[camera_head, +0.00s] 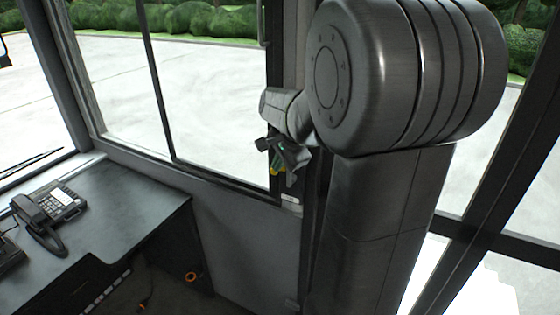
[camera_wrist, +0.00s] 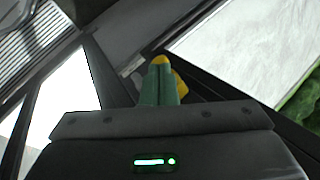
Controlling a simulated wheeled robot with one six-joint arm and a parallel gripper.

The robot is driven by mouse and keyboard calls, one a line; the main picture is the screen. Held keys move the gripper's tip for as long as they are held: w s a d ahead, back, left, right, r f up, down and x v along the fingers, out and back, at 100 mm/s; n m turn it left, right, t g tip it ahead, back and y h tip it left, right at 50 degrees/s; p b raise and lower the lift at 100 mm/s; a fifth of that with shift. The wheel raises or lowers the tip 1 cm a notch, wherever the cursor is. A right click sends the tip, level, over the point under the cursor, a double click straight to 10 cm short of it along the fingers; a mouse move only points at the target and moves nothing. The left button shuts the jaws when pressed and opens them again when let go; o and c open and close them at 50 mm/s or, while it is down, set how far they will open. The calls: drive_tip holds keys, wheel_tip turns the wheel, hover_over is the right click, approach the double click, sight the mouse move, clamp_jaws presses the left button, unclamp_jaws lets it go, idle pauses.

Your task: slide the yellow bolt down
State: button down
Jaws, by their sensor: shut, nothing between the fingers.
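In the wrist view my gripper (camera_wrist: 160,62) is shut, with its green, yellow-tipped fingers pressed together and nothing between them. A yellow piece, which looks like the bolt (camera_wrist: 181,86), shows just to the right of the fingers and partly behind them. I cannot tell whether they touch. In the head view my gripper (camera_head: 280,168) is small, at the dark window post, with green and yellow showing there. I cannot tell there which yellow is fingertip and which is bolt. Most of the bolt is hidden.
The sliding window (camera_head: 215,90) fills the wall left of the post. A small white label (camera_head: 290,198) sits below my gripper. A dark desk (camera_head: 120,205) with a telephone (camera_head: 50,212) stands at the left. The grey wall panel below the window is clear.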

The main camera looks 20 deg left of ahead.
drive_tip(key=shift+f, duration=0.15)
wheel_tip(320, 180, down, 9)
drive_tip(key=b, duration=0.5)
drive_tip(key=shift+b, duration=0.35)
drive_tip(key=shift+s+d, duration=0.1)
drive_tip(key=p+v, duration=0.2)
drive_tip(key=v, duration=1.2)
drive_tip(key=x, duration=1)
drive_tip(key=shift+w+a+r+p, duration=0.25)
drive_tip(key=shift+r+p, duration=0.25)
drive_tip(key=shift+r, duration=0.25)
drive_tip(key=shift+w+a+r+p, duration=0.15)
drive_tip(key=shift+a+r+p, duration=0.25)
drive_tip(key=shift+r, duration=0.3)
drive_tip(key=shift+w+a+r+p, duration=0.15)
drive_tip(key=shift+a+r+p, duration=0.15)
drive_tip(key=shift+r+p, duration=0.35)
